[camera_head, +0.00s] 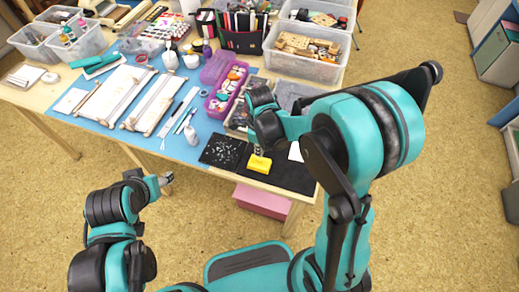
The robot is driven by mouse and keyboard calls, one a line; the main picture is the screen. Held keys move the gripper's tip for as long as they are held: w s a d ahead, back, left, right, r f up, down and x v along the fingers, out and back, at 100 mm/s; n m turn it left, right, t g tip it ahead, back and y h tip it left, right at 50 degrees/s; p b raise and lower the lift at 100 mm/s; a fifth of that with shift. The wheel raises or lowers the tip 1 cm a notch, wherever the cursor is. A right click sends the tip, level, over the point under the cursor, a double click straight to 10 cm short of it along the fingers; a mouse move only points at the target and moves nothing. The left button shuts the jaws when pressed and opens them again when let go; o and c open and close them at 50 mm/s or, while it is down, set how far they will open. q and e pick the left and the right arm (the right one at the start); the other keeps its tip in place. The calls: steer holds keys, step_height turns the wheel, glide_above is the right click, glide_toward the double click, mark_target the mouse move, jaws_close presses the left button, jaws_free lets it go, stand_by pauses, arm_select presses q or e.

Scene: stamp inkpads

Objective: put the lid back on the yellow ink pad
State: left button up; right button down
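The yellow ink pad (260,164) lies on the black mat (290,177) at the table's front edge. I cannot tell whether the yellow I see is its base, its lid or both. My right gripper (259,151) points down just above and behind the yellow piece, partly hidden by its own wrist. I cannot tell whether its fingers touch or hold it. A small white piece (295,152) lies to the right, partly hidden by my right arm; what it is is unclear. My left gripper (165,182) is in front of the table, away from the pad, its fingers too small to read.
A speckled black sheet (222,151) lies left of the mat. Clear bins (303,67) stand behind. A pink box (262,200) is under the table.

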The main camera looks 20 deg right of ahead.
mark_target(260, 162)
steer(key=shift+f+b, duration=2.4)
steer(key=shift+f, duration=0.4)
steer(key=shift+r, duration=0.1)
steer(key=shift+r+p, duration=2.75)
steer(key=shift+r, duration=0.7)
steer(key=s+d+r+n+t, duration=0.2)
steer(key=s+r+n, duration=0.3)
steer(key=n, duration=0.7)
steer(key=s+d+r+n+t, duration=0.2)
steer(key=s+r+n+t, duration=0.3)
steer(key=r+n, duration=0.3)
steer(key=shift+s+d+r+n, duration=0.15)
steer(key=shift+d+r+n, duration=0.2)
steer(key=shift+n, duration=1.95)
